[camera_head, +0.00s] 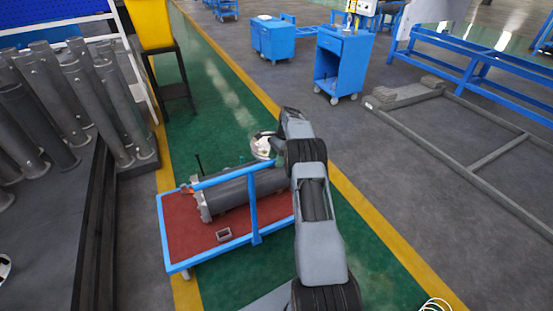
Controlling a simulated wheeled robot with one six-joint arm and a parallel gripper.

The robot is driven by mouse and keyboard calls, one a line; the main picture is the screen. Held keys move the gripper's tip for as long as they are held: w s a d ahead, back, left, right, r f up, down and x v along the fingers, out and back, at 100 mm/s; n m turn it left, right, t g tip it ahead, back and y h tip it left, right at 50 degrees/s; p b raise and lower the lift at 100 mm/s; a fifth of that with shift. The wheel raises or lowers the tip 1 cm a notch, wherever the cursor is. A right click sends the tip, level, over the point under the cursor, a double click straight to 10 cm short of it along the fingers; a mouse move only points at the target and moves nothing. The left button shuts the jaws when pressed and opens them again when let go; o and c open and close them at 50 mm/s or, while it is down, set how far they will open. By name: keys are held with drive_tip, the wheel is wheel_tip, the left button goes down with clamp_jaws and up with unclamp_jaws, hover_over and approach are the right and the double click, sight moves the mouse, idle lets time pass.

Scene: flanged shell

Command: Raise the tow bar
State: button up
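A low cart with a red deck (185,240) and a blue frame stands in the lower middle of the head view. A blue T-shaped bar (253,210), which looks like the tow bar, rises from the cart's near edge. Its crossbar slants up to the right, in front of a grey flanged shell (225,198) lying on the deck. My gripper (277,160) is at the far end of my arm, close to the crossbar's right end. I cannot tell whether it touches the bar. Its fingers are too small and partly hidden to read.
Grey flanged tubes (75,95) stand on a dark platform at the left. A yellow bin (150,25) on a black stand is behind the cart. Blue cabinets (340,65) and a grey floor frame (470,150) are to the right. The green lane beyond the cart is mostly clear.

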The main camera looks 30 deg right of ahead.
drive_tip(key=v, duration=0.5)
drive_tip(key=shift+d, duration=0.1)
drive_tip(key=shift+p+v, duration=0.3)
drive_tip(key=shift+v, duration=0.9)
